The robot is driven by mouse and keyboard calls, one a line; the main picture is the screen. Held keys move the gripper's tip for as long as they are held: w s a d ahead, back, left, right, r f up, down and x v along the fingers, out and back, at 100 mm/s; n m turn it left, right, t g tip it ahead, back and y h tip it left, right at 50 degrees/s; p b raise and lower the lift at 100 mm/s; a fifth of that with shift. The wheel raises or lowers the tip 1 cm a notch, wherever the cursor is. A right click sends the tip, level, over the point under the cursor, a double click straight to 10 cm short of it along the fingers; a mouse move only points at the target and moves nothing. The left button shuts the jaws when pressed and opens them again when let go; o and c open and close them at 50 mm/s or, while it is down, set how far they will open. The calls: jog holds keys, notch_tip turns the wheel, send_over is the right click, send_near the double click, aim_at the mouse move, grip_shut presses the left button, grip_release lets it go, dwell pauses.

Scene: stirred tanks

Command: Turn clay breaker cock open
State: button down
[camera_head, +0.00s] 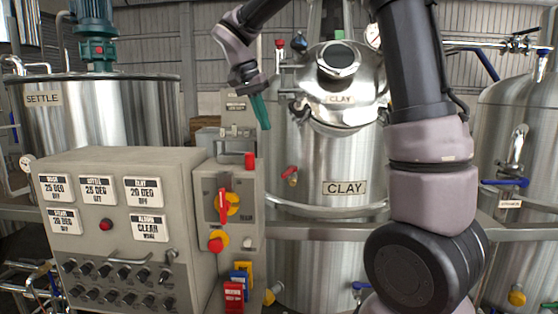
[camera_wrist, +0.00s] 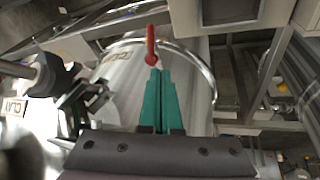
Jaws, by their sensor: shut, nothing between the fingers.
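A steel tank (camera_head: 330,236) labelled CLAY stands in the middle of the head view. A small red-handled cock (camera_head: 290,174) sticks out of its front left side, with the handle tilted. In the wrist view a red lever (camera_wrist: 151,42) shows just beyond my fingertips, in front of the tank; it looks like the same cock. My gripper (camera_head: 262,112) has green fingers pointing down, above and left of the cock in the head view. The fingers (camera_wrist: 160,72) are together and empty. I cannot tell whether they touch the lever.
A grey control box (camera_head: 122,165) with knobs and signs stands at front left. Beside it, a panel carries a red and yellow switch (camera_head: 223,206). Red, blue and yellow tags (camera_head: 238,282) hang below. A steel rail (camera_head: 320,230) crosses the tank. The SETTLE tank (camera_head: 100,125) stands behind left.

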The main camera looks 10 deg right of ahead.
send_near(288, 173)
jog(key=w+f, duration=0.2)
jog(key=w, duration=0.2)
jog(key=f, duration=0.1)
jog(key=s+d+f, duration=0.1)
jog(key=f, duration=0.2)
jog(key=shift+s+d, duration=0.3)
jog(key=shift+d, duration=0.05)
